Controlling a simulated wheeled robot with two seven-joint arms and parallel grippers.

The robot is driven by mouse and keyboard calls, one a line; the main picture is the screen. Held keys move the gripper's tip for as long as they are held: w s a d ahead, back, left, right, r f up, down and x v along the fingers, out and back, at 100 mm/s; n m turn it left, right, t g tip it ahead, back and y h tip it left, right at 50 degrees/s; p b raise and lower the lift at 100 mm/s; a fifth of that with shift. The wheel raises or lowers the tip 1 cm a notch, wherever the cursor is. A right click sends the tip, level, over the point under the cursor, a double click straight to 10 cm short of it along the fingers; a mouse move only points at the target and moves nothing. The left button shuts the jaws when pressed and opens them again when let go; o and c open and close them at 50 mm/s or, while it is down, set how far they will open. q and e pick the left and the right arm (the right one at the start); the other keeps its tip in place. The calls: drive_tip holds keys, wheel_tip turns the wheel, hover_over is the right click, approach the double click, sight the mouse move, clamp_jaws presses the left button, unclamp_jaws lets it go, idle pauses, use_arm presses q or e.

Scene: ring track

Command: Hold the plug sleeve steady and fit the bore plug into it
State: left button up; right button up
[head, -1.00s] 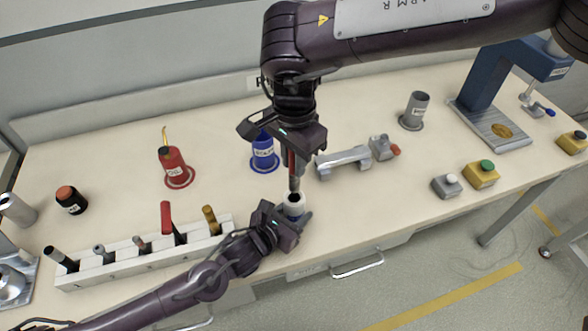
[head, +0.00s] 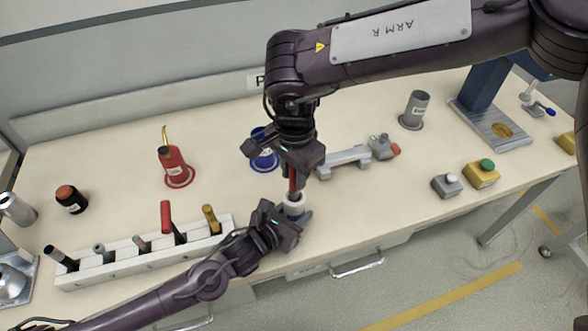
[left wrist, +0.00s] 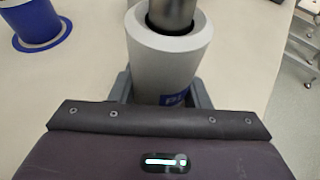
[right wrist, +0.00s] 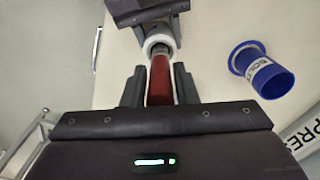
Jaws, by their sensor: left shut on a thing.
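The plug sleeve (head: 294,204) is a pale grey cylinder with a blue label, held upright above the table near its front edge. It also shows in the left wrist view (left wrist: 165,62). My left gripper (head: 294,214) is shut around it. The bore plug (right wrist: 160,78) has a red handle and a dark metal end. My right gripper (right wrist: 159,88) is above the sleeve with its fingers closed about the red handle. In the left wrist view the dark end (left wrist: 171,12) is within the sleeve's mouth. How deep it sits is hidden.
A white rack (head: 100,268) with several tools stands left of the sleeve. A red oil can (head: 174,163) and a blue cup (right wrist: 262,72) stand behind. A grey fixture (head: 345,160), a grey cup (head: 414,108) and button boxes (head: 481,175) are to the right.

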drive_tip(key=shift+o, duration=1.3)
drive_tip(key=shift+r, duration=0.15)
wheel_tip(320, 180, up, 13)
use_arm(q)
drive_tip(key=o, duration=1.1)
drive_tip(key=shift+c, duration=0.2)
